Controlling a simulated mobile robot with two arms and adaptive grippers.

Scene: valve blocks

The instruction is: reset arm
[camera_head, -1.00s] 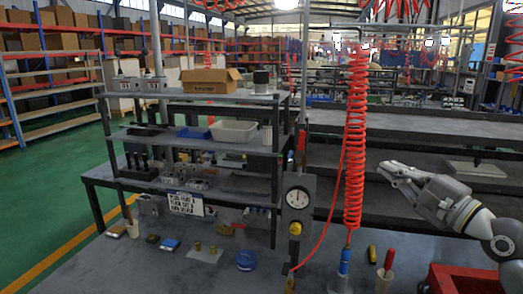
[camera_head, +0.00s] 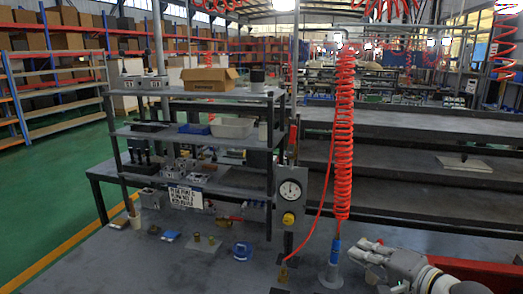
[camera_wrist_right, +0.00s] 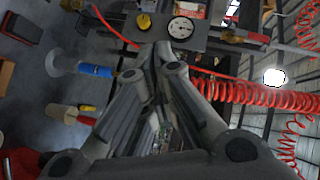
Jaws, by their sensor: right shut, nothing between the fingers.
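My right gripper (camera_head: 357,250) is low at the right of the head view, its arm coming in from the lower right corner. Its fingertips point left, near the blue-handled tool in the grey stand. In the right wrist view the gripper's two fingers (camera_wrist_right: 153,55) come together at the tips, with nothing held between them. My left gripper is in neither view.
A red coiled hose (camera_head: 344,140) hangs just behind the gripper. A gauge panel (camera_head: 291,190) stands left of it, beside a shelf rack (camera_head: 200,100). The blue-handled tool (camera_head: 334,250) and a red bin (camera_head: 480,271) are close by.

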